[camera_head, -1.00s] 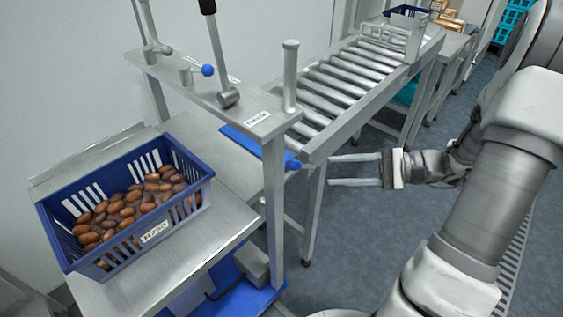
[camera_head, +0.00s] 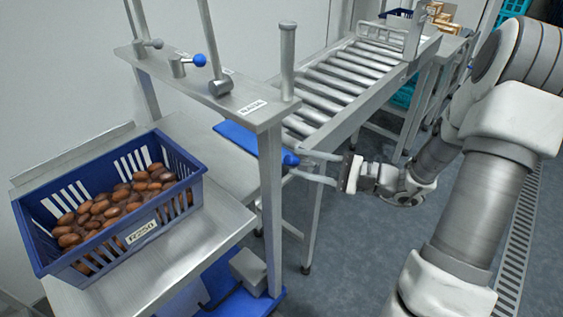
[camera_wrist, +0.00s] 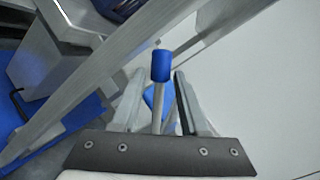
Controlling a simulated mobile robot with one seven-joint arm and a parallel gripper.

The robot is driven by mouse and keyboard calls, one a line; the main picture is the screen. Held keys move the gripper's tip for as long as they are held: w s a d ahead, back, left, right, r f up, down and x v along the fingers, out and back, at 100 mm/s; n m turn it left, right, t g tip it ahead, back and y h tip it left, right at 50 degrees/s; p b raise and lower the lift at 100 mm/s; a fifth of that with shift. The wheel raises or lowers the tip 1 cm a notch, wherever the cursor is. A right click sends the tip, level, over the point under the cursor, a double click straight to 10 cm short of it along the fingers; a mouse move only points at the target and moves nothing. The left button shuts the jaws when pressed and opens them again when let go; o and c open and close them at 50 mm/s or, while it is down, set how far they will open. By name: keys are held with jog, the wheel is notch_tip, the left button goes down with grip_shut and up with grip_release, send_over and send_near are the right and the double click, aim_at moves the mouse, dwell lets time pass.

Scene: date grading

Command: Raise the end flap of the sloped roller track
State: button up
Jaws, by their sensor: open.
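The sloped roller track (camera_head: 318,130) runs from the back right down to the middle of the head view. A blue flap (camera_head: 233,137) lies low at its near end, partly hidden behind the steel post and top plate. A blue-tipped handle (camera_head: 290,160) sticks out beside the track's end. My gripper (camera_head: 300,164) is open there, its fingers reaching in from the right. In the wrist view, the blue tip (camera_wrist: 161,65) and its grey rod stand between the two fingers, with a gap on each side. Part of the blue flap (camera_wrist: 153,97) shows behind the rod.
A blue crate of dates (camera_head: 150,238) sits on the steel table (camera_head: 215,225) at left. A steel frame (camera_head: 270,200) with levers and a blue knob (camera_head: 200,60) stands between table and track. Boxes (camera_head: 440,22) stand at the back.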

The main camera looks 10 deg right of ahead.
jog(key=shift+b+x, duration=0.45)
jog(key=shift+x, duration=2.25)
grip_shut()
